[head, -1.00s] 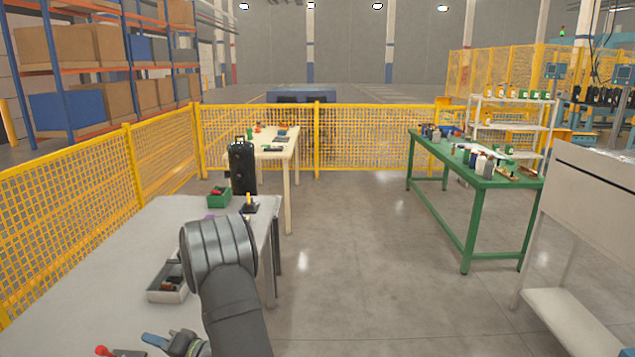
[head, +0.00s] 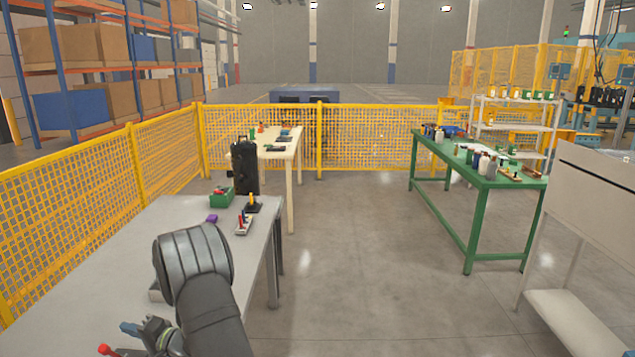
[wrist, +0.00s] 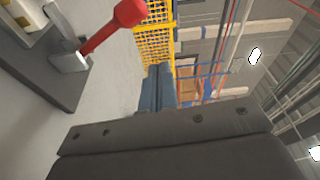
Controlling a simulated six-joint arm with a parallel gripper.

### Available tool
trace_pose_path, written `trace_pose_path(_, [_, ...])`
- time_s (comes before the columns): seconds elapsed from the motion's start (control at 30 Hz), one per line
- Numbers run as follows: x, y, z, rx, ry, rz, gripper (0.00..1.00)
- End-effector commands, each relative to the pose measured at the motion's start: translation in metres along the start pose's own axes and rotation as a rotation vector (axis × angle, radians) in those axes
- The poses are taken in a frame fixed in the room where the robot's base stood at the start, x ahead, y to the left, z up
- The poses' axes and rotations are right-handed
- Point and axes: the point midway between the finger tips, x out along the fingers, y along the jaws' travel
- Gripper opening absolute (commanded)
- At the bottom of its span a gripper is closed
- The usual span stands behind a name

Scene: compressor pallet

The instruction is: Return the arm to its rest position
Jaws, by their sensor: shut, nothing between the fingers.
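My gripper (head: 131,328) is at the lower left of the head view, low over the grey table (head: 130,240), with its blue fingertips pointing left. My thick dark arm rises over the table and hides part of it. In the wrist view the blue fingers (wrist: 157,90) are together beyond the dark gripper body, with nothing between them. A red-handled lever (wrist: 112,27) on a dark block stands to the left of the fingers there, apart from them. A red knob (head: 105,349) also shows near the gripper in the head view.
A green bin (head: 221,199), a purple piece (head: 212,218) and a small holder with coloured pegs (head: 243,224) sit at the table's far end. A black case (head: 245,168) stands behind. Yellow fencing (head: 75,210) runs along the left. Open floor lies right of the table.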

Motion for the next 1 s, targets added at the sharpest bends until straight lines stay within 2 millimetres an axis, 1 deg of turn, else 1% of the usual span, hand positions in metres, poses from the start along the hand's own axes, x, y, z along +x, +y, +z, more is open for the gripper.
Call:
trace_pose_path(0.4, [0.012, 0.012, -0.011, 0.294, 0.012, 0.065, 0.00])
trace_pose_path(0.87, [0.015, 0.029, -0.032, 0.588, 0.012, 0.131, 0.00])
trace_pose_path(1.0, [0.007, 0.044, -0.053, 0.596, 0.014, 0.132, 0.00])
